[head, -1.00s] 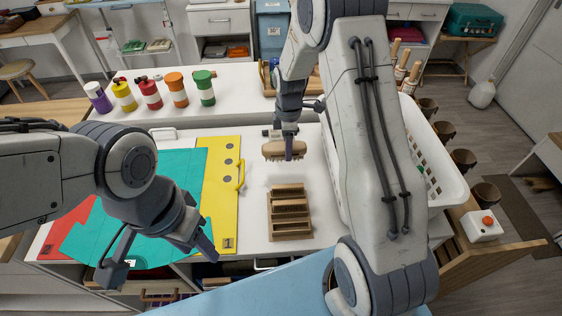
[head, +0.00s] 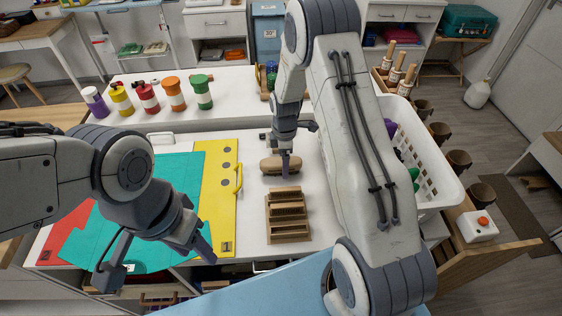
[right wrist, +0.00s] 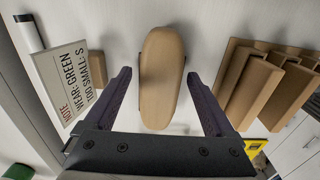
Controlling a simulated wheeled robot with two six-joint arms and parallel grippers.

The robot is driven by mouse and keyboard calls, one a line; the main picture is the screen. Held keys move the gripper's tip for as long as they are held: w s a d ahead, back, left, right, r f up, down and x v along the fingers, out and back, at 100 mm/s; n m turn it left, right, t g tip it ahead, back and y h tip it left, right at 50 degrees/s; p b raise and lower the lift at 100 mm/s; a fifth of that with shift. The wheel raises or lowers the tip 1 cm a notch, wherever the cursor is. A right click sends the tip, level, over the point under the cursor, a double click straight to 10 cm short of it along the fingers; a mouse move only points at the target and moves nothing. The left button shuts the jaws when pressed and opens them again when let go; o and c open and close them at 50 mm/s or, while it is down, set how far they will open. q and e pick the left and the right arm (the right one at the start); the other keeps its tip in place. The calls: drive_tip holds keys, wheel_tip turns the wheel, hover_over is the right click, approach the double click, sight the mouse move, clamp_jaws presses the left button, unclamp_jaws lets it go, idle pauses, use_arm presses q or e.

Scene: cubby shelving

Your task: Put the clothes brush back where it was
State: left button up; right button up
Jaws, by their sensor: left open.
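The clothes brush (head: 270,167), with a tan wooden back, lies on the white tabletop behind the slotted wooden holder (head: 289,220). In the right wrist view the brush (right wrist: 161,85) lies between the fingers of my right gripper (right wrist: 160,97), with a gap on each side. My right gripper (head: 285,164) is open over the brush in the head view. The holder (right wrist: 262,85) is at the right in the wrist view. My left gripper (head: 155,262) is open and empty over the front of the teal cloth (head: 150,200).
A white basket (head: 437,170) stands right of my right arm. Several coloured bottles (head: 174,95) line the back left. A yellow board (head: 221,190) lies left of the brush. A printed note (right wrist: 75,82) and a small wooden block (right wrist: 96,70) are beside the brush.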

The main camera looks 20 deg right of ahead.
drive_tip(key=shift+r, duration=0.15)
wheel_tip(320, 180, up, 12)
drive_tip(key=b, duration=0.2)
drive_tip(key=s+a+r+m, duration=0.3)
drive_tip(key=s+a+r, duration=0.3)
drive_tip(key=s+a, duration=0.6)
drive_tip(key=s+a+r+m, duration=0.1)
drive_tip(key=s+a+m, duration=0.1)
drive_tip(key=s, duration=0.6)
drive_tip(key=s+a+m+y, duration=0.1)
drive_tip(key=s+a+m, duration=0.1)
drive_tip(key=s, duration=0.7)
drive_tip(key=shift+a+r+m, duration=0.3)
drive_tip(key=shift+a+r, duration=0.05)
drive_tip(key=shift+a, duration=0.45)
drive_tip(key=shift+s, duration=0.1)
